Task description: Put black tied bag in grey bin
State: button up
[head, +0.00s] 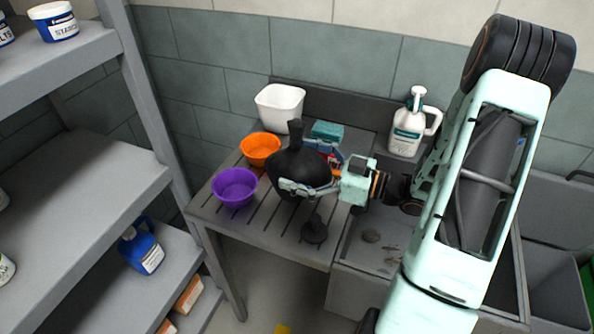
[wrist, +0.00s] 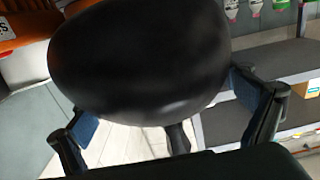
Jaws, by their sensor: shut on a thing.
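The black tied bag (head: 296,172) is round and glossy with a knotted neck pointing up. My gripper (head: 308,168) is shut on it from the right, a finger on either side, above the slatted drainboard. In the wrist view the bag (wrist: 140,60) fills the upper middle between the gripper's fingers (wrist: 165,108) and hides much behind it. A grey open-topped container (head: 556,285) shows at the far right of the head view, partly cut off; I cannot tell whether it is the grey bin.
A purple bowl (head: 235,187), an orange bowl (head: 260,148), a white tub (head: 280,106) and a teal sponge (head: 327,131) surround the bag. A white jug (head: 408,125) stands behind my arm. Grey shelves (head: 85,195) stand left.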

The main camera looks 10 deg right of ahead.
jog(key=shift+f, duration=1.35)
jog(key=shift+f+b, duration=0.3)
jog(key=o, duration=1.1)
jog(key=shift+r, duration=0.1)
